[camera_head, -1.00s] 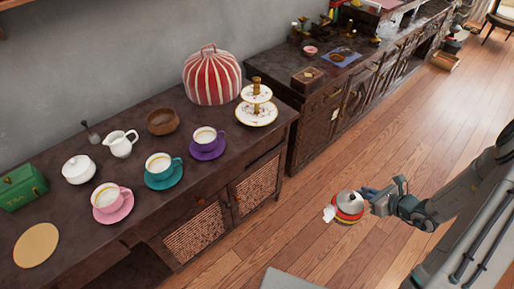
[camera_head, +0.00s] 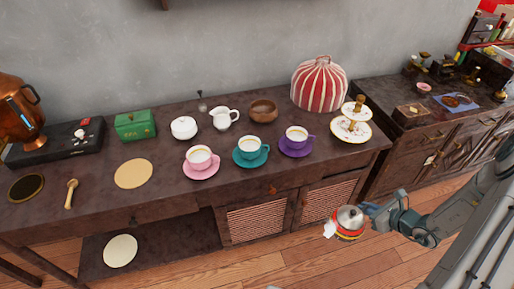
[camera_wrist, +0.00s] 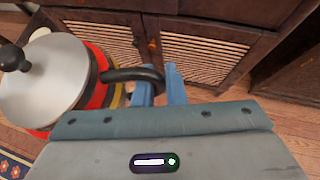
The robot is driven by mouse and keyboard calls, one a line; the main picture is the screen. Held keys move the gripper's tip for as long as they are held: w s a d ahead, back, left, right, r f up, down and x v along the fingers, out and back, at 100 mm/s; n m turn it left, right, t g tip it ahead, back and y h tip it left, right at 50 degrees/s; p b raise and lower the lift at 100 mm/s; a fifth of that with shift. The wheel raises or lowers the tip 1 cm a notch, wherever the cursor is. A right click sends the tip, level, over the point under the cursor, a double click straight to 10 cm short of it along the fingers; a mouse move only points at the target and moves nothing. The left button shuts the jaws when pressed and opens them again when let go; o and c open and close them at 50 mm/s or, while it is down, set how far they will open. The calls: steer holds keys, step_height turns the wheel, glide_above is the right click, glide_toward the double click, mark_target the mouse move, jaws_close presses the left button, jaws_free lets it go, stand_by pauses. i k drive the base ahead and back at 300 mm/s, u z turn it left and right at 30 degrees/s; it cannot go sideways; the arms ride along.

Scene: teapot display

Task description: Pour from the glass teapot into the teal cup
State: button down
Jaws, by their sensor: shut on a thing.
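My gripper (camera_head: 368,209) is shut on the black handle (camera_wrist: 132,75) of a teapot (camera_head: 349,227). This teapot has a silver lid with a black knob and red, yellow and black bands; no clear glass shows on it. It also fills the left of the wrist view (camera_wrist: 45,82). It hangs upright in front of the sideboard, lower than its top, with a white spout at its left. The teal cup (camera_head: 250,147) stands on a teal saucer (camera_head: 239,161) on the sideboard, up and left of my gripper, with something pale inside.
A pink cup (camera_head: 199,156) and a purple cup (camera_head: 296,137) flank the teal one on the sideboard (camera_head: 150,206). Behind are a white pot (camera_head: 184,128), a creamer (camera_head: 223,118) and a wooden bowl (camera_head: 263,111). A tiered stand (camera_head: 350,129) is at right. Floor in front is clear.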

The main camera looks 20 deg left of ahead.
mark_target(249, 146)
steer(key=u, duration=0.85)
